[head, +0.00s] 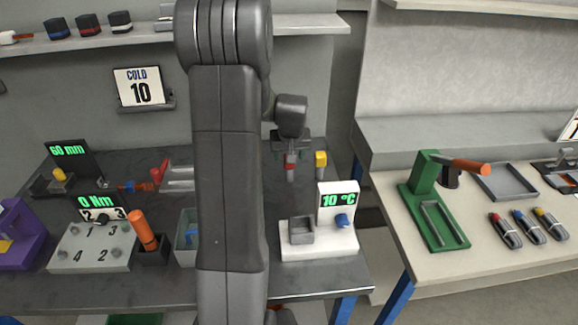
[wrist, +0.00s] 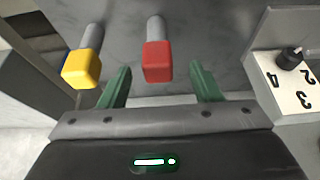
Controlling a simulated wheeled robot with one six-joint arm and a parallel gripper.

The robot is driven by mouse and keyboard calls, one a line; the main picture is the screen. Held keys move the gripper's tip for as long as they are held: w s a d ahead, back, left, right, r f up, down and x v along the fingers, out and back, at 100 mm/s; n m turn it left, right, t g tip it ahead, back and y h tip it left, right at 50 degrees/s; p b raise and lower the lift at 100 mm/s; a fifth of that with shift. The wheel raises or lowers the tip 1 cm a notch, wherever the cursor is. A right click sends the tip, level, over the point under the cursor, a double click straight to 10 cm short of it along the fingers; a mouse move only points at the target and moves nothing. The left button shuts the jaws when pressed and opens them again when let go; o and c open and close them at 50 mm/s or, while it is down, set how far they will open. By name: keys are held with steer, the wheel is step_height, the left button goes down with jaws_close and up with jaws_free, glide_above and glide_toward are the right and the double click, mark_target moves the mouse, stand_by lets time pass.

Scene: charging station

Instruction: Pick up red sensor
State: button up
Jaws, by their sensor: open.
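The red sensor (wrist: 157,61) has a red block end and a grey cylindrical body. In the wrist view it lies just ahead of my gripper (wrist: 161,70), lined up between the two green fingers, which stand apart on either side of it. I cannot tell exactly how far it is from the fingers in depth. In the head view the red sensor (head: 290,161) shows just below my gripper (head: 291,146) at the back of the dark bench. My gripper is open and empty.
A yellow sensor (wrist: 83,68) stands close to the left of the red one in the wrist view. A white numbered panel (wrist: 288,85) is at the right there. In the head view, a white 10 °C station (head: 322,240) stands nearer the front.

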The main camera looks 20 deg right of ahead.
steer(key=shift+p+x, duration=0.6)
steer(key=shift+x, duration=2.5)
steer(key=shift+w+d+r, duration=0.15)
steer(key=shift+w+d, duration=0.05)
steer(key=c, duration=1.1)
steer(key=shift+r+b, duration=0.5)
steer(key=shift+r, duration=4.5)
